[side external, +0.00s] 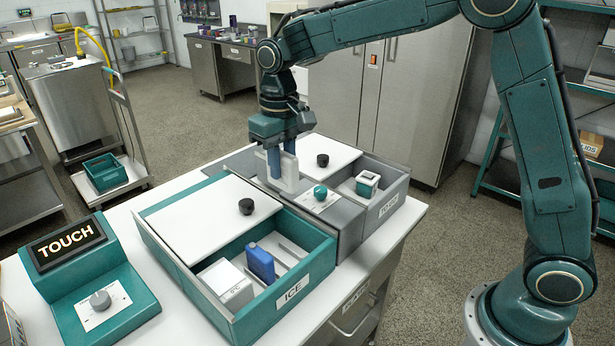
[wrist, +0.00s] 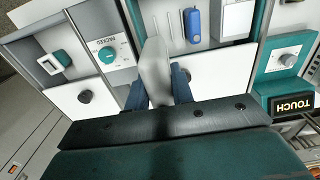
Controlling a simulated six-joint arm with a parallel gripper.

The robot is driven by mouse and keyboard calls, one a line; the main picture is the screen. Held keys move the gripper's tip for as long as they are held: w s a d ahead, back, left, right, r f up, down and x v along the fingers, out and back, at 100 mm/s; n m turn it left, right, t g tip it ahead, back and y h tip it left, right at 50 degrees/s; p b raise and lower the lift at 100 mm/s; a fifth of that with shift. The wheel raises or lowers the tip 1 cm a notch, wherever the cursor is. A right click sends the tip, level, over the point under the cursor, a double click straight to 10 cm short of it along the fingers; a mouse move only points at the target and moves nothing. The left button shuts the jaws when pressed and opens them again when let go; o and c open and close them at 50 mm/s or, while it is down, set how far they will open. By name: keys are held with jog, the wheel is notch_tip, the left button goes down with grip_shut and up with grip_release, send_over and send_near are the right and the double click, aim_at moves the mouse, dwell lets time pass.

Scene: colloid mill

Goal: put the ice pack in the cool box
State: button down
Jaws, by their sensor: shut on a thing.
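My gripper (side external: 281,163) has its blue fingers shut on a flat pale slab (side external: 289,174), which looks like an ice pack. In the wrist view the pale slab (wrist: 154,72) stands between the fingers (wrist: 165,88). The gripper is by the seam between the grey box (side external: 352,226) and the teal box labelled ICE (side external: 297,306); I cannot tell whether the slab touches anything below. A blue pack (side external: 260,262) stands in the open part of the teal box and also shows in the wrist view (wrist: 191,24). The grey box is probably the cool box.
White lids with black knobs partly cover the grey box (side external: 313,152) and teal box (side external: 195,215). A white block (side external: 226,286) is in the teal box; a small white-and-teal item (side external: 367,183) is in the grey box. The TOUCH console (side external: 92,280) stands at left.

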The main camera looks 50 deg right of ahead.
jog(key=d, duration=2.3)
notch_tip(320, 180, down, 15)
jog(key=shift+s+f, duration=0.15)
jog(key=shift+d, duration=0.1)
jog(key=shift+f, duration=2.1)
jog(key=shift+f, duration=0.2)
jog(key=c, duration=1.2)
grip_release()
